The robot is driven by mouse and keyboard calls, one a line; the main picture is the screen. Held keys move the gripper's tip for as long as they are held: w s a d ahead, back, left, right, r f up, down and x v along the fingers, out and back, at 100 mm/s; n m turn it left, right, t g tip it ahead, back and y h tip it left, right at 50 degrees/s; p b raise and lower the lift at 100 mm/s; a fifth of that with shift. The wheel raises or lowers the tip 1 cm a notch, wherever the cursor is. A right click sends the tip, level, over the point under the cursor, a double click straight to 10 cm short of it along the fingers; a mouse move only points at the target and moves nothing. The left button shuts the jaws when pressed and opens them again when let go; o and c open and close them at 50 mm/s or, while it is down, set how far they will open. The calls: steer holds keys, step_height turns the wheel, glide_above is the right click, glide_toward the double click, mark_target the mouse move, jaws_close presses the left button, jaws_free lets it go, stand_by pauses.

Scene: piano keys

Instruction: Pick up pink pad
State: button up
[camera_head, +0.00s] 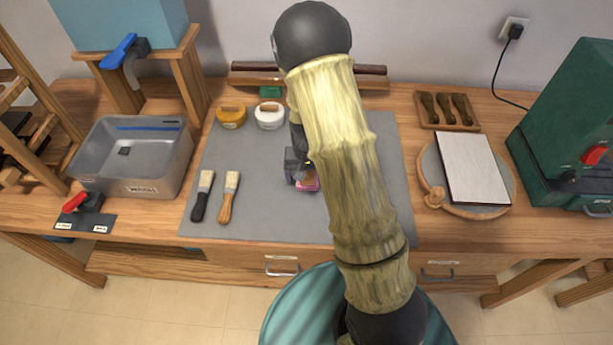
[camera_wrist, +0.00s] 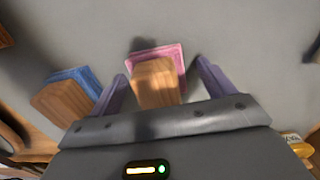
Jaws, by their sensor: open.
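The pink pad (camera_wrist: 165,53) lies on the grey mat in the wrist view, with a wooden block-shaped handle (camera_wrist: 155,82) on it. My gripper (camera_wrist: 160,78) is open, its two purple fingers on either side of the wooden handle and apart from it. In the head view a bit of the pink pad (camera_head: 309,186) shows under my gripper (camera_head: 300,174); my arm hides most of that area. A blue pad (camera_wrist: 72,80) with its own wooden handle sits to the left of my left finger in the wrist view.
Two brushes (camera_head: 216,196) and two round jars (camera_head: 250,115) stand or lie on the grey mat (camera_head: 250,180). A grey wash tub (camera_head: 135,160) is at the left. A round board with a pale plate (camera_head: 467,168) is at the right.

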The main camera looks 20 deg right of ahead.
steer(key=shift+w+d, duration=0.1)
steer(key=shift+d, duration=0.1)
steer(key=shift+a, duration=0.1)
steer(key=c, duration=1.1)
step_height(320, 180, up, 10)
steer(key=shift+r, duration=0.1)
